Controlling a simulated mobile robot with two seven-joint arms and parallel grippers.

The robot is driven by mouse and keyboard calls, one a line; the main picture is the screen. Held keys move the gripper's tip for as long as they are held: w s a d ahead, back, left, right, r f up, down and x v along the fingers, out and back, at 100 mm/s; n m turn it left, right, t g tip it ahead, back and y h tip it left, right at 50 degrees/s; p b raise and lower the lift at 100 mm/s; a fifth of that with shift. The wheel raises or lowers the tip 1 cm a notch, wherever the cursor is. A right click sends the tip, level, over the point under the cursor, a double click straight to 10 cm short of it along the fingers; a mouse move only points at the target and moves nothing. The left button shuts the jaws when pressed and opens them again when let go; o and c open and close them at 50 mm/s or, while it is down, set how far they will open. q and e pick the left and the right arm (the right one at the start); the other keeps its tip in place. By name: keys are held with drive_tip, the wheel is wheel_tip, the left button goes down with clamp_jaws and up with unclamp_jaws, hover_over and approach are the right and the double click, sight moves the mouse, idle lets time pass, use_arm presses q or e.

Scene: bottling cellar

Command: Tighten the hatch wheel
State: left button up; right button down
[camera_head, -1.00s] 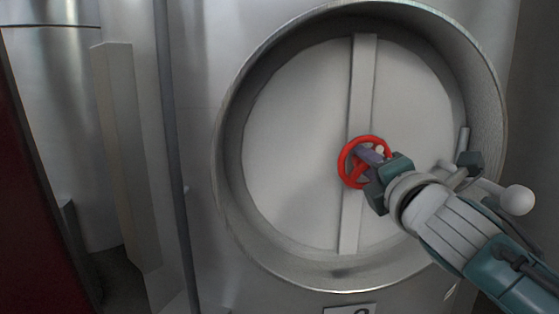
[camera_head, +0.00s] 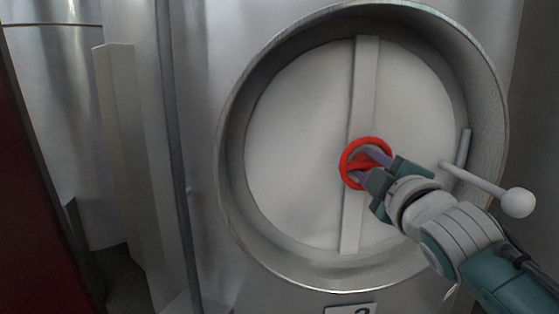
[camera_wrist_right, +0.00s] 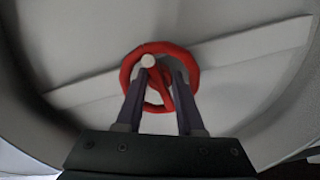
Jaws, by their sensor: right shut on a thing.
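The red hatch wheel (camera_head: 346,160) sits at the middle of the round pale hatch door (camera_head: 295,150), in front of its upright bar (camera_head: 364,75). My left gripper is in neither view.
A deep metal rim (camera_head: 232,170) surrounds the hatch door. A lever with a white ball end (camera_head: 517,202) sticks out at the right, close to my right arm. A thin upright pipe (camera_head: 174,150) and a pale post (camera_head: 122,140) stand at the left.

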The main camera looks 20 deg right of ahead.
drive_tip(key=shift+m, duration=0.6)
drive_tip(key=c, duration=0.5)
unclamp_jaws()
drive_tip(key=shift+s+a, duration=0.15)
drive_tip(key=shift+s, duration=0.35)
drive_tip(key=p+v, duration=0.1)
drive_tip(key=v, duration=0.8)
drive_tip(key=shift+r+p, duration=0.1)
drive_tip(key=shift+p, duration=0.25)
